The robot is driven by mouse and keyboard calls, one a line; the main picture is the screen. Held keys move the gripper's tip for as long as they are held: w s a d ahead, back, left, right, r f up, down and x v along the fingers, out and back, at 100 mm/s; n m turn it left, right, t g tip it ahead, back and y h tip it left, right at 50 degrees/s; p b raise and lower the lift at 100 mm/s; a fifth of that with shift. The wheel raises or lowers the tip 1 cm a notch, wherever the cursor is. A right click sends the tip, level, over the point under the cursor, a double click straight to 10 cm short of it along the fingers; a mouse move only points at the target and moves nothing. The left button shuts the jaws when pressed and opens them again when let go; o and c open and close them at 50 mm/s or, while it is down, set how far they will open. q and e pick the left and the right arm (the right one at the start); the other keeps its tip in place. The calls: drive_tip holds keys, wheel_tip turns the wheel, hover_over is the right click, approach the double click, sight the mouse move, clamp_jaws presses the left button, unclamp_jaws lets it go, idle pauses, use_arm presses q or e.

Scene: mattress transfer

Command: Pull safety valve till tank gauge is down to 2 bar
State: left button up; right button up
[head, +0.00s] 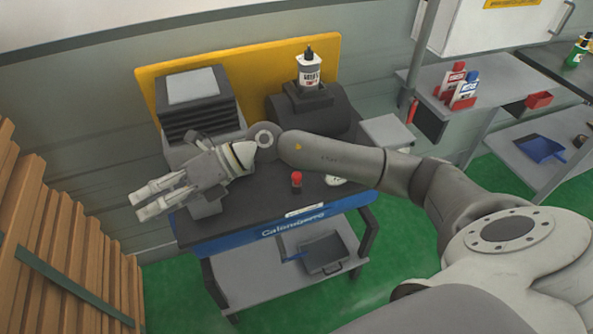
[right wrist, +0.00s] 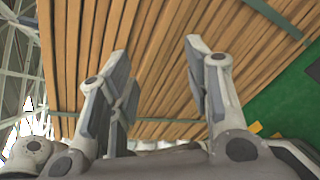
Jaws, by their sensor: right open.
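A small red-capped part (head: 297,181), which may be the safety valve, stands upright on the dark top of the blue-fronted cart (head: 280,232). A small pale round piece (head: 336,180), which may be the tank gauge, is just right of it, partly covered by my right forearm; no reading is legible. My right gripper (head: 139,203) is open and empty, past the cart's left edge and well left of the red-capped part. My left gripper is not in view.
Stacked wooden planks (head: 45,235) stand at the left, near my right gripper. A grey shelf (head: 500,107) with bottles is at the right.

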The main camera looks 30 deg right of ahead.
drive_tip(key=w+d+f+n+g+h, duration=0.1)
drive_tip(key=w+d+f+n+h, duration=0.1)
drive_tip(key=d+f+h, duration=0.45)
drive_tip(key=g+h, duration=0.1)
drive_tip(key=h, duration=0.7)
hover_over(297, 175)
drive_tip(key=shift+m, duration=0.4)
wheel_tip(297, 175, down, 8)
drive_tip(key=p, duration=0.3)
drive_tip(key=shift+w+f, duration=0.1)
drive_tip(key=shift+f, duration=0.7)
clamp_jaws()
